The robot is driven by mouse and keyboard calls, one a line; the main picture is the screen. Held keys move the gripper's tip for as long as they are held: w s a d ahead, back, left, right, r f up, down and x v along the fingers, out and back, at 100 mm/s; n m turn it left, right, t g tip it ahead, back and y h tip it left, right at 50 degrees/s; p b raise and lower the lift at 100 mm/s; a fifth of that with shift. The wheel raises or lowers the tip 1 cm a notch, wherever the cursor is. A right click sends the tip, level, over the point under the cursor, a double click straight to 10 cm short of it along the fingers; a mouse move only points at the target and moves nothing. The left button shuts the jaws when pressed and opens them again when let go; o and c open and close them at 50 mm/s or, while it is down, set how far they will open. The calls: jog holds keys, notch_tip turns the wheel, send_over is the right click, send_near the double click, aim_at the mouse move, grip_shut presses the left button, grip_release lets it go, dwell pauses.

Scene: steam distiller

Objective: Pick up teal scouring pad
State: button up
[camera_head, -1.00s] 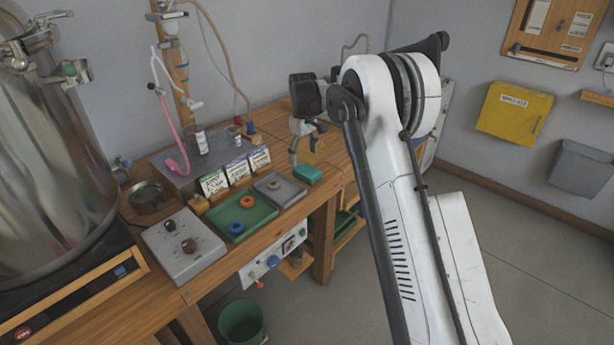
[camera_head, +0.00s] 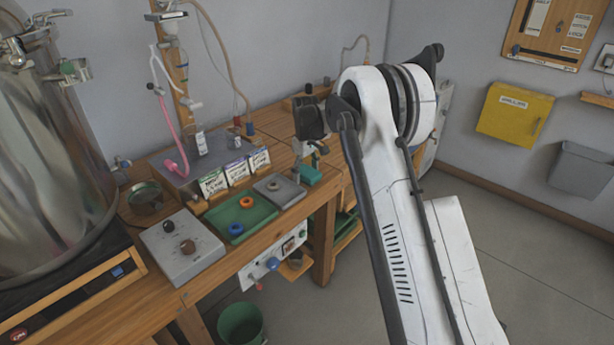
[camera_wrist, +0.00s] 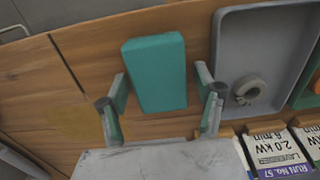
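The teal scouring pad (camera_wrist: 157,74) is a flat rectangular block lying on the wooden bench, seen in the middle of the wrist view. In the head view the pad (camera_head: 311,177) shows at the bench's front edge, partly covered by my gripper. My gripper (camera_wrist: 163,94) is open, with one finger on each side of the pad's near end. I see no clear contact between the fingers and the pad. In the head view my gripper (camera_head: 304,158) points down over the pad.
A grey tray (camera_head: 291,197) with a small ring lies left of the pad, and a green tray (camera_head: 219,222) with an orange and a blue ring lies beyond it. Labelled cards (camera_head: 237,172) stand behind the trays. A grey control box (camera_head: 176,262) and steel vessel (camera_head: 50,180) are further left.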

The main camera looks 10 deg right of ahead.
aim_at(306, 170)
jog(key=c, duration=0.8)
jog(key=shift+r, duration=0.15)
jog(key=shift+r, duration=0.25)
notch_tip(306, 170, up, 4)
jog(key=shift+f+p, duration=0.25)
jog(key=shift+p, duration=0.15)
jog(key=s+a+r, duration=0.2)
jog(key=a, duration=0.1)
jog(key=s+a+r, duration=0.2)
jog(key=a, duration=0.1)
jog(key=s+a+r+p, duration=0.1)
jog(key=s+a+r, duration=0.1)
jog(key=a, duration=0.2)
jog(key=shift+r, duration=0.35)
